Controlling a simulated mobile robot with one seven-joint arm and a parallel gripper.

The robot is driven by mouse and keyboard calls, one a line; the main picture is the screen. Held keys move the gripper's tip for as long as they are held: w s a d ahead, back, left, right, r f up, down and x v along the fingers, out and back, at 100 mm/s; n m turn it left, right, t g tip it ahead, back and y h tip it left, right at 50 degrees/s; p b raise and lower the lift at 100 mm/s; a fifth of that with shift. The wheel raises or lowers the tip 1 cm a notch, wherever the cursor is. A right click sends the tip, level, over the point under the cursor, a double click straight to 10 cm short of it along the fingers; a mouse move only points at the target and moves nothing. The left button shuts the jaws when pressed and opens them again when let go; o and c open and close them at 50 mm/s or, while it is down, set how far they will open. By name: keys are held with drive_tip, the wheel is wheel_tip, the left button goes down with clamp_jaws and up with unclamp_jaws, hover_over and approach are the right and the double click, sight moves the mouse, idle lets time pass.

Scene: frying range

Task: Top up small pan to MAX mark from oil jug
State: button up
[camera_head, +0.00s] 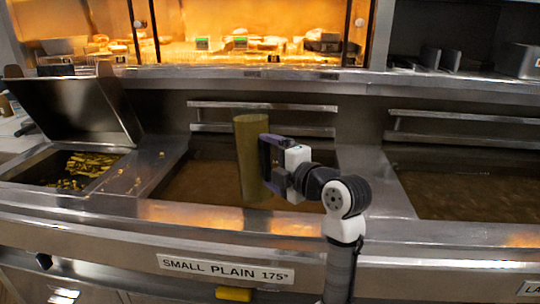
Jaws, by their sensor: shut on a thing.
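The oil jug (248,160) is a tall olive-yellow cylinder. It stands upright in the picture, in front of or over the small pan (190,185). My gripper (268,168) is shut on the jug at its right side, around what looks like a dark handle. The small pan holds brown oil and sits behind the label "SMALL PLAIN 175°" (225,268). The jug and my arm hide part of the pan. I cannot make out a MAX mark or the exact oil level. No stream of oil shows.
A larger pan of brown oil (470,195) lies at the right. At the left is a bay with yellow fried pieces (85,168) and a raised steel lid (75,108). A metal rail (265,106) runs behind the small pan. A lit food cabinet (230,45) stands behind.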

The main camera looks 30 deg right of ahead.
drive_tip(key=shift+s+r+g+p, duration=0.3)
drive_tip(key=shift+r+p, duration=0.25)
drive_tip(key=shift+p, duration=0.3)
drive_tip(key=shift+s+r+g+p, duration=0.3)
drive_tip(key=shift+r+p, duration=0.25)
drive_tip(key=shift+p, duration=0.25)
drive_tip(key=shift+s+r+g+p, duration=0.2)
drive_tip(key=shift+g+p, duration=0.2)
drive_tip(key=shift+p, duration=0.2)
drive_tip(key=shift+s+r+g+p, duration=0.35)
drive_tip(key=shift+r+g+p, duration=0.5)
drive_tip(key=shift+p, duration=0.95)
drive_tip(key=shift+s+r+m+g+h+p, duration=0.1)
drive_tip(key=shift+r+m+g+h+p, duration=0.05)
drive_tip(key=shift+g+p, duration=0.65)
drive_tip(key=shift+s+r+m+g+h+p, duration=0.15)
drive_tip(key=shift+g+p, duration=0.3)
drive_tip(key=shift+p, duration=0.55)
idle(2.1)
